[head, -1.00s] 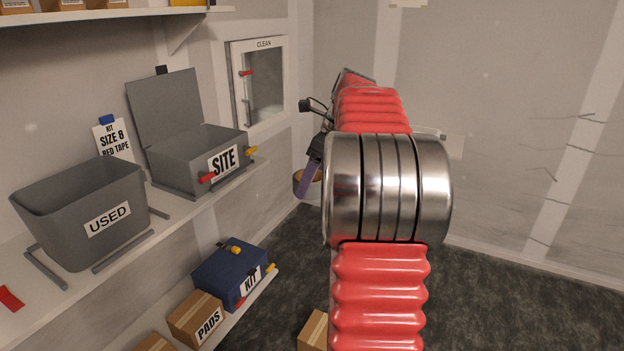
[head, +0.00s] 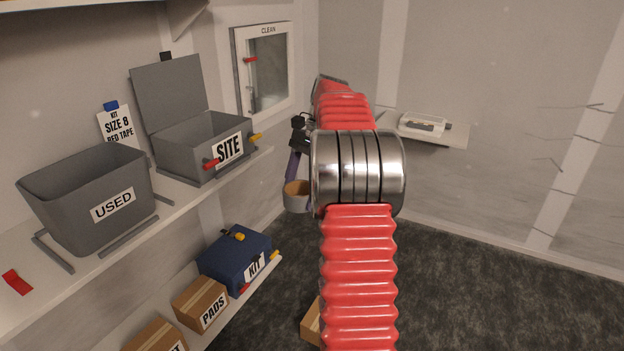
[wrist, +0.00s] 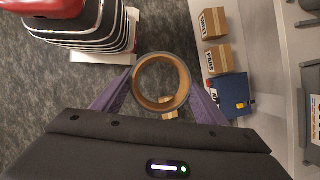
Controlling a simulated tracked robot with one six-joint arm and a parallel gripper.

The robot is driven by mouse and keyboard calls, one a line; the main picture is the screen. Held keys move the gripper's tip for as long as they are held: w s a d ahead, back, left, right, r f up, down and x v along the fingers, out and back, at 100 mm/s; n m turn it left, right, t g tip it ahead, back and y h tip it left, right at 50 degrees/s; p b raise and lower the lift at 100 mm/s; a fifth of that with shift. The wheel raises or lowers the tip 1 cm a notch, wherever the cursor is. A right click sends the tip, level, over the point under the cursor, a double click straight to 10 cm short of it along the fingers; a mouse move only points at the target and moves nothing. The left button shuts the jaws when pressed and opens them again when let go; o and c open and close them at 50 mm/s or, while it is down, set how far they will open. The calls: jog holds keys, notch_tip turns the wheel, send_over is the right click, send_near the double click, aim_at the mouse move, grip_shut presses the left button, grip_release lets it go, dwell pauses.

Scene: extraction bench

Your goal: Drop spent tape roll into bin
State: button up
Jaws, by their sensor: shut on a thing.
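The tape roll (wrist: 147,107) is a grey ring with a tan cardboard core, held between the two purple fingers of my gripper (wrist: 160,95) in the wrist view. In the head view the roll (head: 298,200) hangs at my gripper (head: 294,178), left of my red arm, in the air beyond the shelf edge. Part of the gripper is hidden by the arm. The grey bin (head: 68,220) labelled USED stands on the shelf at the left, its top open. The roll is well apart from it, to the right.
An open grey SITE box (head: 186,160) stands on the shelf (head: 170,235) between the bin and my gripper. A blue KIT box (head: 232,262) and cardboard boxes (head: 200,305) sit on the lower shelf. A small wall shelf (head: 452,137) is at the right.

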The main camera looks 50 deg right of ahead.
jog(key=w+a+f+n+g+h, duration=0.1)
jog(key=w+a+f+n, duration=0.2)
jog(key=a+f+n, duration=0.3)
jog(key=w+a+f+n+g+h, duration=0.1)
jog(key=a+f+n, duration=0.5)
jog(key=a, duration=1.1)
jog(key=w+a+f+n+g+h, duration=0.2)
jog(key=w+a+f+n, duration=0.2)
jog(key=a, duration=0.8)
jog(key=f+n, duration=0.1)
jog(key=n, duration=0.1)
jog(key=shift+w+a+f+n+g, duration=0.25)
jog(key=shift+w+f+n+g, duration=0.15)
